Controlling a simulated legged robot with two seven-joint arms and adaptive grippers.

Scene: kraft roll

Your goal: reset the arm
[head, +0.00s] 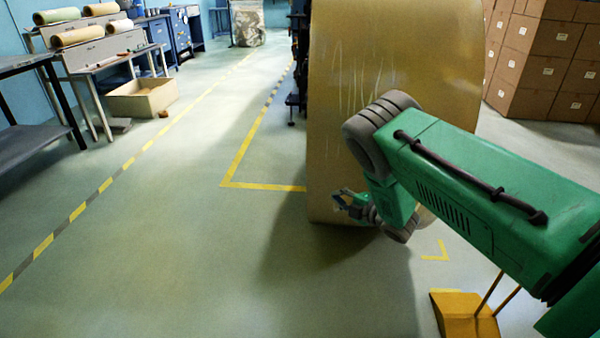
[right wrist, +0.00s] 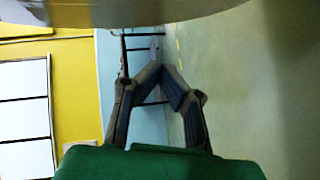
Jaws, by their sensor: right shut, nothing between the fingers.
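My right arm (head: 460,180) comes in from the right and bends down in front of a large brown kraft roll (head: 400,60). My right gripper (head: 340,198) is at the lower left of the roll, close to its lower edge. Whether it touches the roll cannot be told. In the right wrist view the right gripper (right wrist: 155,72) shows with its fingertips together and nothing between them. A curved edge of what looks like the roll (right wrist: 110,12) runs across the top of that view. My left gripper is not in view.
Stacked cardboard boxes (head: 548,55) stand at the right. A yellow wedge (head: 465,315) lies on the floor at the lower right. A bench with small rolls (head: 75,37) and an open carton (head: 142,98) stand at the left. The floor (head: 180,260) at front left is clear.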

